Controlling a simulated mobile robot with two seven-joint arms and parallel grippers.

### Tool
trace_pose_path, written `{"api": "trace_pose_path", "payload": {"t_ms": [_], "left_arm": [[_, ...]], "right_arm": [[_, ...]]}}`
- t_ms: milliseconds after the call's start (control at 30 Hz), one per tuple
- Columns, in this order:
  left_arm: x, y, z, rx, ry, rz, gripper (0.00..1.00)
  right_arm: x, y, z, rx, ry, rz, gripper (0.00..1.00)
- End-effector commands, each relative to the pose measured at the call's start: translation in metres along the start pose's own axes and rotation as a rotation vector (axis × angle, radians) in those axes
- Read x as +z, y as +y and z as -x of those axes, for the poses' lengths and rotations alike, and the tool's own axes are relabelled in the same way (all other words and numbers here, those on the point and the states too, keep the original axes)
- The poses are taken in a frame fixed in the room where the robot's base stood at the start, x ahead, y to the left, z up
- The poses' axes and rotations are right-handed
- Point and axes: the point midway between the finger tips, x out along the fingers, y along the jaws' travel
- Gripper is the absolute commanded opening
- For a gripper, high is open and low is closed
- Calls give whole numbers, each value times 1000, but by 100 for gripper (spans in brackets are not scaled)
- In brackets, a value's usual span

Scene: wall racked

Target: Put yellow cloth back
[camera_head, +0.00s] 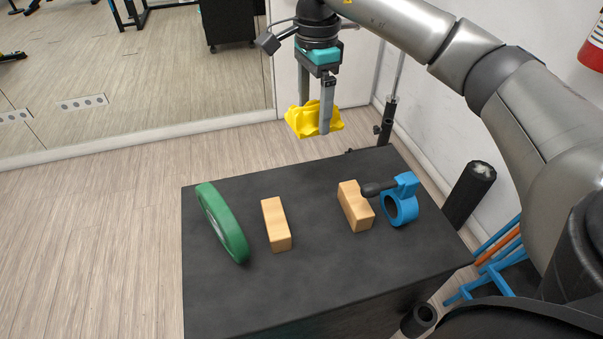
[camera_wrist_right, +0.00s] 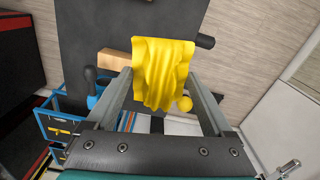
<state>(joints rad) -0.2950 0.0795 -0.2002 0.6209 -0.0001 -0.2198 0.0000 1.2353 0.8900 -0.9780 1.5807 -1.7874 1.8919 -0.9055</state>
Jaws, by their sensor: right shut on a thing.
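The yellow cloth (camera_head: 303,121) is crumpled and hangs in my right gripper (camera_head: 314,115), which is shut on it. They are in the air at the far edge of the black table, above its surface. In the right wrist view the cloth (camera_wrist_right: 162,75) drapes between the two fingers of the right gripper (camera_wrist_right: 163,85) and hides part of what lies behind it. My left gripper is in neither view.
On the black table (camera_head: 310,285) stand a green ring-shaped disc (camera_head: 222,222), two wooden blocks (camera_head: 276,224) (camera_head: 355,206) and a blue clamp-like part (camera_head: 402,201) with a dark handle. A blue frame (camera_head: 490,265) is at the right. The table's front is clear.

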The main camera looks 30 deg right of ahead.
Motion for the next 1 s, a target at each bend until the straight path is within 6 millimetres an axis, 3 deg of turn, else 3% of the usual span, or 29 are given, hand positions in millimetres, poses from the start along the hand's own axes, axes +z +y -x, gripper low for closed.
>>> {"api": "trace_pose_path", "payload": {"t_ms": [200, 533, 667, 1000], "left_arm": [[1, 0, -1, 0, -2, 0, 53], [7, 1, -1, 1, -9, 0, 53], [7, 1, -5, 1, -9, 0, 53], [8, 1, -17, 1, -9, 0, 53]], "right_arm": [[-4, -4, 13, 2, 0, -91, 0], [-4, -3, 6, 3, 2, -89, 0], [-4, -2, -21, 7, 4, -88, 0], [-4, -2, -112, 5, 2, -88, 0]]}}
